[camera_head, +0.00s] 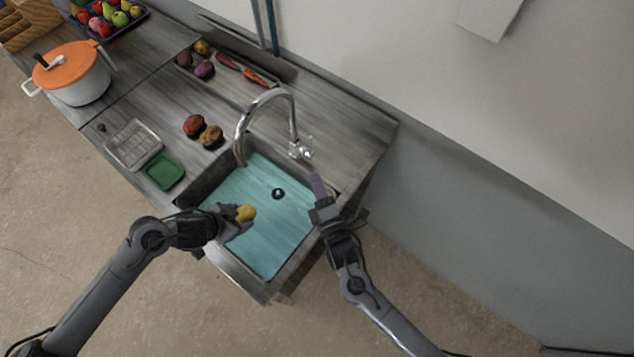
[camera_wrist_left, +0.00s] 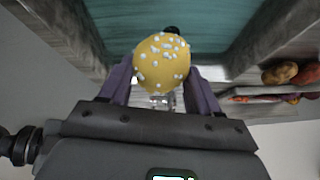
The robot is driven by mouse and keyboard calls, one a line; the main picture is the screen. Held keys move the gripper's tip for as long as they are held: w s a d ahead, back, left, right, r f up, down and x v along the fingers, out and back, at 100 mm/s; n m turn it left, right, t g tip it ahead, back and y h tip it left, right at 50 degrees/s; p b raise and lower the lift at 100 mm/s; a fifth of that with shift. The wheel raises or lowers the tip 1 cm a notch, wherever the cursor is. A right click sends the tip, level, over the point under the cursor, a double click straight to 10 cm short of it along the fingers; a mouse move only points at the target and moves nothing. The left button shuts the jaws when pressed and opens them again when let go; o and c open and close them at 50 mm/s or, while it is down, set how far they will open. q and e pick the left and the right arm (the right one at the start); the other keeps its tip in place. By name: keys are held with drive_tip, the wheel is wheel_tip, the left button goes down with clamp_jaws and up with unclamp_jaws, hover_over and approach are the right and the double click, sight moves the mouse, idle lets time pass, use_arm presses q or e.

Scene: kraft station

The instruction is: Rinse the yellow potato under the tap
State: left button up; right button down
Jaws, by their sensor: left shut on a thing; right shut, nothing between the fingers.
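The yellow potato (camera_head: 245,213) is held in my left gripper (camera_head: 238,218) over the left part of the sink (camera_head: 262,255). In the left wrist view the potato (camera_wrist_left: 161,62) sits between the two purple fingers and has white droplets or specks on it. My right gripper (camera_head: 318,187) is shut and empty at the sink's right edge, below the tap handle (camera_head: 300,149). The chrome tap (camera_head: 266,96) arches at the back of the sink, with its spout end toward the left back corner. The potato is apart from the spout in the head view.
Two potatoes, one reddish (camera_head: 193,125) and one brown (camera_head: 211,137), lie left of the tap. A green sponge (camera_head: 164,172) and wire tray (camera_head: 132,145) lie left of the sink. A vegetable trough (camera_head: 222,85), an orange-lidded pot (camera_head: 78,80) and a fruit crate (camera_head: 128,15) stand farther back.

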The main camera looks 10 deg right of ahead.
use_arm(q)
drive_tip(key=shift+r, duration=0.1)
idle(0.4)
drive_tip(key=shift+s+r+p, duration=0.45)
drive_tip(key=shift+p, duration=0.3)
drive_tip(key=s+r+p, duration=0.2)
drive_tip(key=p, duration=0.1)
drive_tip(key=s+r+p, duration=0.1)
drive_tip(key=s, duration=0.1)
drive_tip(key=shift+a, duration=0.3)
drive_tip(key=shift+p, duration=0.3)
